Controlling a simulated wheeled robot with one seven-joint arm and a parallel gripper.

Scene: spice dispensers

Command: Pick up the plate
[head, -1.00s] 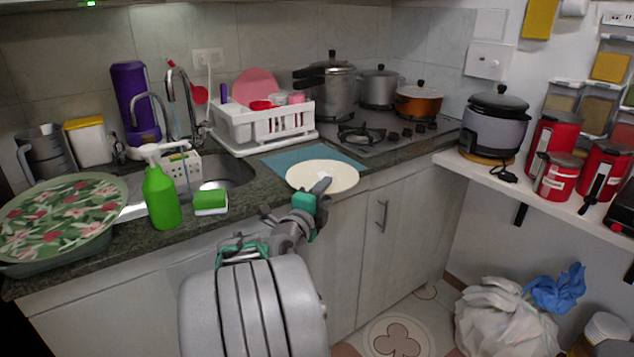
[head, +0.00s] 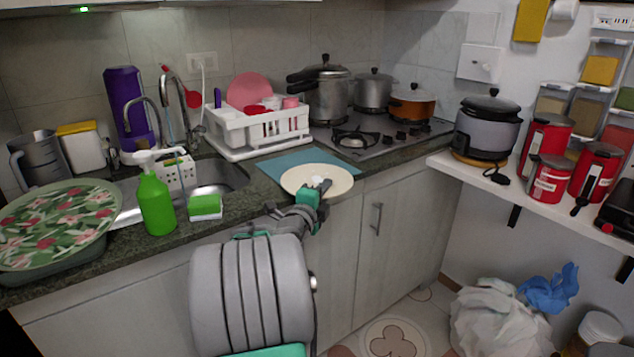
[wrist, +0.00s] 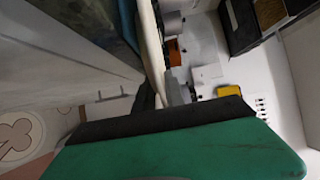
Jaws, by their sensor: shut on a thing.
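A cream round plate (head: 301,181) lies at the front edge of the counter, partly over a blue mat (head: 284,165) in the head view. My gripper (head: 317,186) is at the plate's front rim and shut on it. In the wrist view the plate (wrist: 150,45) shows edge-on as a pale strip, running down to the dark fingers (wrist: 158,97). The finger's contact with the rim is partly hidden. I cannot tell whether the plate is clear of the counter.
A white dish rack (head: 258,130) stands behind the plate, with a stove (head: 380,140) to the right. A green soap bottle (head: 156,203), a sponge (head: 205,207) and a large patterned plate (head: 55,225) are on the left.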

